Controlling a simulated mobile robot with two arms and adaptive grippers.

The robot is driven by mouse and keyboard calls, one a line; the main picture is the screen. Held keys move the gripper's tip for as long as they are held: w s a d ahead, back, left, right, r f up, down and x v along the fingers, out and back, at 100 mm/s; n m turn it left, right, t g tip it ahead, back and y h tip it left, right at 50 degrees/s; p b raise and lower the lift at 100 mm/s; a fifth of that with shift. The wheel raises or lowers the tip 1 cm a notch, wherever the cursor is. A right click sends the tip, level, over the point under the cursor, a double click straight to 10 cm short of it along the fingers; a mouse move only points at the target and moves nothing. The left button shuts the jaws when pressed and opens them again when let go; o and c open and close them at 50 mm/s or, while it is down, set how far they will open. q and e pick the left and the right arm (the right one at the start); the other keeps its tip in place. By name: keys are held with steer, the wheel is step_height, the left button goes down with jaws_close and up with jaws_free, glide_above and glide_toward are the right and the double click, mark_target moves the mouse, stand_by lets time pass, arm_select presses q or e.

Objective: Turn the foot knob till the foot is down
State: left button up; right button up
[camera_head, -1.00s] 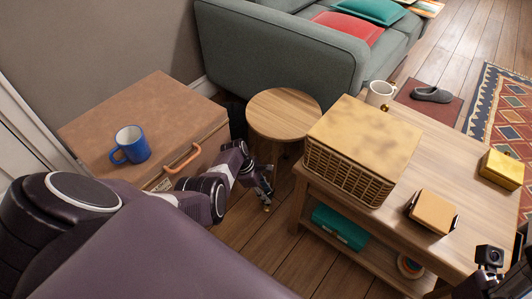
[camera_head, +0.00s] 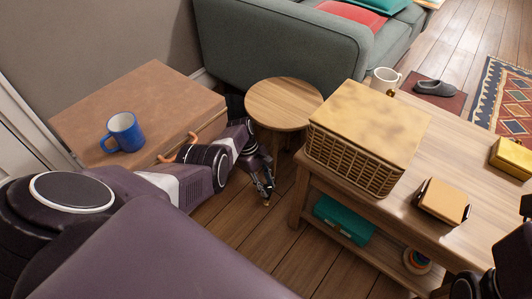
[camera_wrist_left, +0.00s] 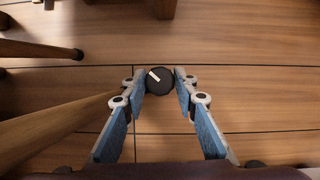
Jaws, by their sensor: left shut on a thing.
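The foot knob (camera_wrist_left: 159,80) is small, round and black with a white mark pointing to the upper left. It sits between the fingertips of my left gripper (camera_wrist_left: 159,82), which is shut on it. In the head view my left gripper (camera_head: 266,192) reaches low beside the round wooden stool (camera_head: 284,103); the knob is too small to make out there. In the left wrist view a slanted wooden leg (camera_wrist_left: 60,128) runs towards the left finger. Its end is hidden, and I cannot tell whether the foot touches the floor. Part of my right arm shows at the lower right.
A brown chest (camera_head: 140,95) with a blue mug (camera_head: 123,132) stands left. A wooden table (camera_head: 405,205) with a wicker basket (camera_head: 352,165) on top stands right of the stool. A grey sofa (camera_head: 280,50) is behind. Plank floor (camera_head: 300,260) is bare between chest and table.

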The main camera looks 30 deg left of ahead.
arm_select(q)
steer(key=o, duration=1.1)
steer(key=shift+o, duration=0.2)
steer(key=shift+w+a+r, duration=0.1)
steer(key=shift+a+r, duration=0.1)
steer(key=shift+r, duration=0.2)
steer(key=v, duration=0.6)
steer(key=shift+r, duration=0.25)
steer(key=shift+a, duration=0.1)
